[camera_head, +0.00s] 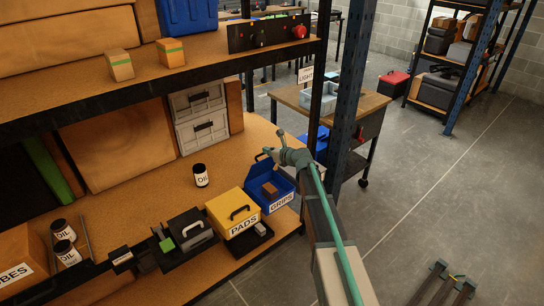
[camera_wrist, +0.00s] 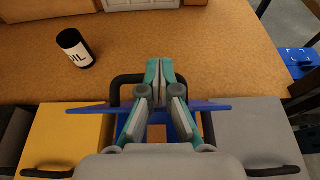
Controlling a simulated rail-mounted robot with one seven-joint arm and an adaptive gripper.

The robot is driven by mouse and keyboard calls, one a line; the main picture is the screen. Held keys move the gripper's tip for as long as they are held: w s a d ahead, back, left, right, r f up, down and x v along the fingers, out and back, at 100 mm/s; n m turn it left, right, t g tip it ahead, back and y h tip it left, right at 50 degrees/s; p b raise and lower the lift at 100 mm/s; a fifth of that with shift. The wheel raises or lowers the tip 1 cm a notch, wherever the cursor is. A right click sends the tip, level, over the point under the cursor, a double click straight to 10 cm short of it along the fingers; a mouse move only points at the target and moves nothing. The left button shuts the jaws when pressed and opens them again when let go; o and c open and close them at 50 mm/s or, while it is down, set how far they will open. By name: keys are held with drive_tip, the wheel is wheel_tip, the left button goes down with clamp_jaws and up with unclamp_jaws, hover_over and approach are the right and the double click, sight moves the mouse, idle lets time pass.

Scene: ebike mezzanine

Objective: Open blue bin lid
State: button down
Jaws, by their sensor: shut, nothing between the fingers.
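A brown block (camera_head: 270,189) shows inside the bin. In the wrist view the lid (camera_wrist: 215,106) shows edge-on as a thin blue strip beneath my gripper, with its black handle (camera_wrist: 128,78) around the fingers. My gripper (camera_wrist: 159,72) is shut and empty. In the head view my gripper (camera_head: 281,137) is just above the lid; contact with the lid cannot be told.
A yellow PADS bin (camera_head: 237,213) stands left of the blue bin, with a grey bin (camera_wrist: 255,135) on its other side in the wrist view. An oil bottle (camera_head: 200,176) stands behind the bins. A shelf (camera_head: 150,80) overhangs the bench, and a blue post (camera_head: 352,80) rises at right.

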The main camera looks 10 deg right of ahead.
drive_tip(key=w+a, duration=0.1)
drive_tip(key=w, duration=0.1)
drive_tip(key=w+a, duration=0.1)
drive_tip(key=w, duration=0.1)
drive_tip(key=shift+a+r+p, duration=0.35)
drive_tip(key=shift+p, duration=0.05)
drive_tip(key=shift+r, duration=0.1)
idle(0.9)
